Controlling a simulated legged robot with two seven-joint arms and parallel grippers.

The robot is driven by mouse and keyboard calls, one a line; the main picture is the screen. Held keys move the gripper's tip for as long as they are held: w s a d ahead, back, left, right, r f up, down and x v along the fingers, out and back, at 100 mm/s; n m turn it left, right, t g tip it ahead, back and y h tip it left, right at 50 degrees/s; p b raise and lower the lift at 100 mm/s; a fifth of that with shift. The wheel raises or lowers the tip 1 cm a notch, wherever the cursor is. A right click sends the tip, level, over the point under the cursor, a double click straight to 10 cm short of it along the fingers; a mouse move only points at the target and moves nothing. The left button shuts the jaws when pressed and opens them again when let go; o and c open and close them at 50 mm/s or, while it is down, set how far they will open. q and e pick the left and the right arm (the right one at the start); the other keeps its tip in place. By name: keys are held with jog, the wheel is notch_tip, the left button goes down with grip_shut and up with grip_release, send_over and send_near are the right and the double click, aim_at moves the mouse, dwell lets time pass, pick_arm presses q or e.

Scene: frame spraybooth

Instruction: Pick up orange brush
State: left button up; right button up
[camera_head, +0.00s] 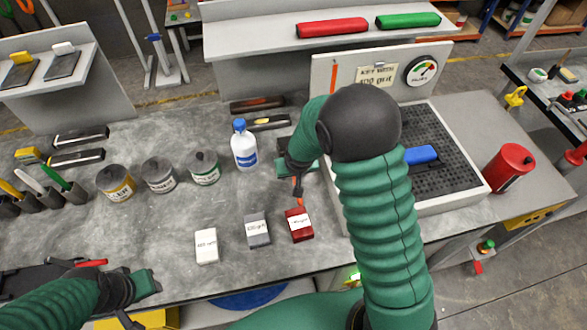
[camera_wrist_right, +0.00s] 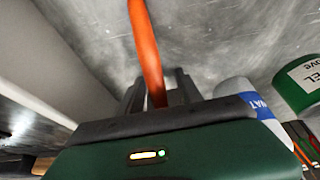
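The orange brush (camera_wrist_right: 151,50) shows in the right wrist view as a long orange handle running from the top edge down between the dark fingers. Its far end is out of frame there. In the head view a short orange piece (camera_head: 298,188) shows just below my right gripper (camera_head: 297,176), behind the red block. My right gripper (camera_wrist_right: 158,90) appears shut on the handle, with the fingers close on either side. Whether the brush is clear of the table is hard to see. My left gripper (camera_head: 142,300) is low at the left front; its fingers are unclear.
A white bottle (camera_head: 244,148) and several cans, one here (camera_head: 203,168), stand left of my right gripper. White (camera_head: 206,246), grey (camera_head: 258,230) and red (camera_head: 299,226) blocks lie in front. A tray with a dark grid (camera_head: 445,182) is at the right, beside a red can (camera_head: 508,168).

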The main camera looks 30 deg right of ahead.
jog(key=shift+s+r, duration=0.1)
grip_shut()
